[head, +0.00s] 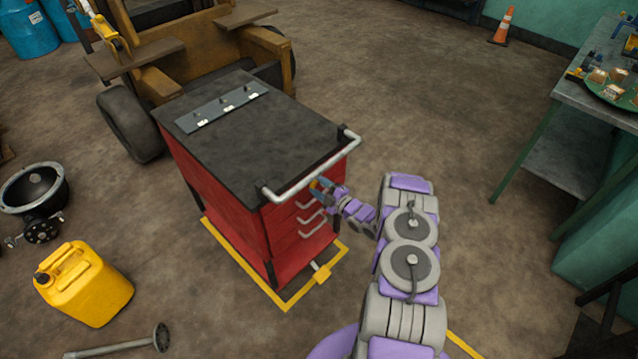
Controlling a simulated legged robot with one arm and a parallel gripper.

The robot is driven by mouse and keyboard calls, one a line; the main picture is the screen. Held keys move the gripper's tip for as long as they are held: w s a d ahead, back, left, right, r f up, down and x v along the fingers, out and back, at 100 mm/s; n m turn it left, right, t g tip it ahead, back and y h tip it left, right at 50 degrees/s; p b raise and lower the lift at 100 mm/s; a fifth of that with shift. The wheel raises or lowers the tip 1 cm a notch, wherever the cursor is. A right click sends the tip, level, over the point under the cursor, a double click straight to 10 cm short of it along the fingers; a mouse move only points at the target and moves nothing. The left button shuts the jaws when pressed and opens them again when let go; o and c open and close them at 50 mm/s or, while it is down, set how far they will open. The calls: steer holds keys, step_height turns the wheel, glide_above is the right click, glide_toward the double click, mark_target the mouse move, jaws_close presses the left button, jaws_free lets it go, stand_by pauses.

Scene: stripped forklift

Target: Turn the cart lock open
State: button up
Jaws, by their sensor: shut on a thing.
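The cart is a red tool cabinet (225,205) with a black top, standing in the middle of the head view. Its silver push handle (310,172) runs along the top of the drawer side, and several drawers with pale pulls show below. My gripper (319,186) is at the upper part of the drawer face, just under the push handle. It is shut on a small part there, with a bit of orange and blue at the fingertips. That part is likely the cart lock, but it is mostly hidden by my fingers and too small to make out.
A yellow frame (290,302) surrounds the cart's base on the floor. A yellow jerrycan (85,285) and metal parts lie at left. A forklift (160,75) stands behind. A green workbench (560,100) is at right. The floor between cart and bench is clear.

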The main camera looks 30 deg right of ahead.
steer(key=n+p, duration=0.4)
steer(key=shift+r, duration=0.1)
steer(key=shift+s+n+p, duration=0.1)
steer(key=shift+n+p, duration=0.8)
steer(key=shift+p, duration=0.1)
steer(key=shift+f, duration=0.3)
steer(key=o, duration=0.8)
steer(key=shift+o, duration=1.2)
steer(key=shift+r, duration=0.1)
steer(key=p+v, duration=0.3)
steer(key=v, duration=1.4)
